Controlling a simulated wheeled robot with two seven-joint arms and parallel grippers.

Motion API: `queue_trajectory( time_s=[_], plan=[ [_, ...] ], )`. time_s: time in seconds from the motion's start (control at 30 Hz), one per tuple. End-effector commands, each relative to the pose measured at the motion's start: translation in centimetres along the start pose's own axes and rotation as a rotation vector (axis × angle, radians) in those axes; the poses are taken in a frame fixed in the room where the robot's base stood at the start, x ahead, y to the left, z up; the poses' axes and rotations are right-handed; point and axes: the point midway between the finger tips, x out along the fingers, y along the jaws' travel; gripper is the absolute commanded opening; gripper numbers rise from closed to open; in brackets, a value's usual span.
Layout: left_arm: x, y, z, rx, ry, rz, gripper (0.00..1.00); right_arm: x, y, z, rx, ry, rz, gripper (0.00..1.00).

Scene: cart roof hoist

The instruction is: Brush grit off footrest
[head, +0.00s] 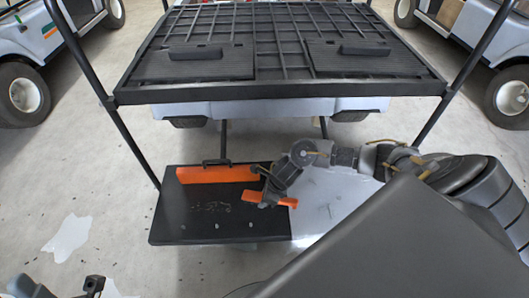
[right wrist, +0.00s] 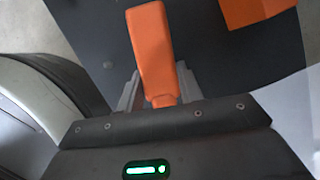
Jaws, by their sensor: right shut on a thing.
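The footrest (head: 180,228) is a flat black plate low behind the cart, left of centre in the head view. Dark grit (head: 212,207) lies in a small patch on its middle. My right gripper (head: 269,197) is shut on an orange brush (head: 283,201), over the right end of the footrest, to the right of the grit. The orange brush handle (right wrist: 150,45) also shows in the right wrist view, between the fingers. Its bristles are hidden. Part of my left gripper (head: 92,286) shows at the bottom left edge, away from the footrest; its jaw opening is unclear.
An orange bar (head: 218,174) runs along the footrest's back edge, with a black handle-like piece behind it. A black roof panel (head: 245,45) lies above, between dark posts. A pale panel (head: 325,190) lies right of the footrest. Other carts stand at both sides.

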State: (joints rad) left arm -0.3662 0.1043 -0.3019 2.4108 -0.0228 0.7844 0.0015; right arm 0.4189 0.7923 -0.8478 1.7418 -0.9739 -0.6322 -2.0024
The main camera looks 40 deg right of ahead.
Motion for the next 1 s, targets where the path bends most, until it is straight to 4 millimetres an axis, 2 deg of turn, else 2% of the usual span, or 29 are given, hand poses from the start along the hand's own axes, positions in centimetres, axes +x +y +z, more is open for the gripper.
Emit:
queue_trajectory(
  time_s=[1.0],
  plan=[
    [-1.8, 0.0, 0.6, 0.000, -0.001, 0.000, 0.36, 1.8, 0.0, -0.7, 0.000, 0.000, 0.000, 0.18]
  ],
)
